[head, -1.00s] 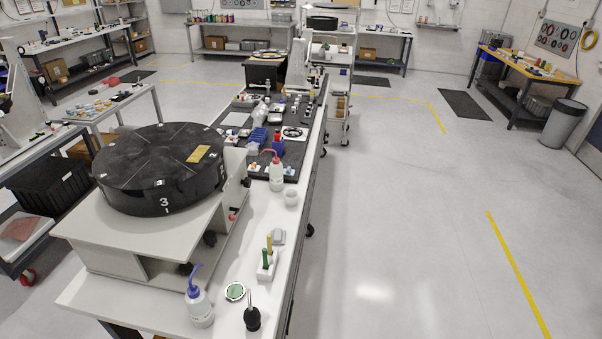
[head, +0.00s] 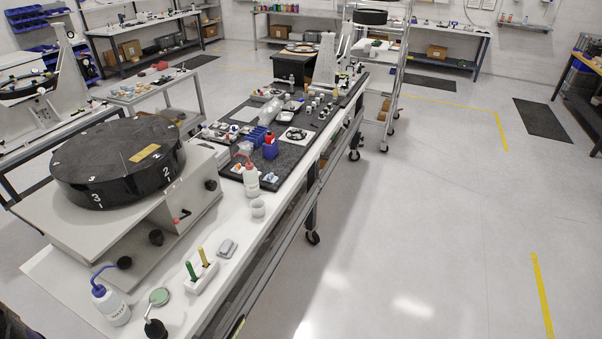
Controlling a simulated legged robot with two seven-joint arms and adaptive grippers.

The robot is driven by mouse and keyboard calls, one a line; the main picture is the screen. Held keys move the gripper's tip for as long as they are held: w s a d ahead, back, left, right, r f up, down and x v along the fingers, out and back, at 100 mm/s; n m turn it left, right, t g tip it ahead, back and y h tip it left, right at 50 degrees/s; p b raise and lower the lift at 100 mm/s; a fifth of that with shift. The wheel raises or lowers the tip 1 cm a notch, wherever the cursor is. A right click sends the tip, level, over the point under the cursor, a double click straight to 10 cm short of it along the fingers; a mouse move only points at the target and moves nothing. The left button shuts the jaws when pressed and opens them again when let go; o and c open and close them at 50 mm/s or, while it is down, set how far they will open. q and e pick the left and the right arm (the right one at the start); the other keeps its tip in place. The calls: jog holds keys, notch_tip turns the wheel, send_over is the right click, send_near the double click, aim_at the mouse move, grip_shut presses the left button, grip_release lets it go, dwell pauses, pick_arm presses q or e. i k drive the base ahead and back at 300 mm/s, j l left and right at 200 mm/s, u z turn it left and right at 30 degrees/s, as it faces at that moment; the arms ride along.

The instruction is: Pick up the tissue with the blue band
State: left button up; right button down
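I cannot make out a tissue with a blue band in the head view. Small items (head: 255,178) on the dark mat of the long bench are too small to tell apart surely. Neither of my grippers can be seen.
The long white bench (head: 180,312) runs away from me. It carries a large black drum (head: 118,160), a blue-topped wash bottle (head: 110,303), a red-topped wash bottle (head: 250,178), a white cup (head: 258,208) and blue bins (head: 257,138). The floor (head: 430,220) to its right is clear.

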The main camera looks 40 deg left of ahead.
aim_at(270, 178)
jog(key=i+u, duration=0.25)
jog(key=i, duration=0.35)
jog(key=i+u, duration=0.3)
jog(key=i, duration=0.3)
jog(key=i+l+u, duration=0.25)
jog(key=i, duration=0.3)
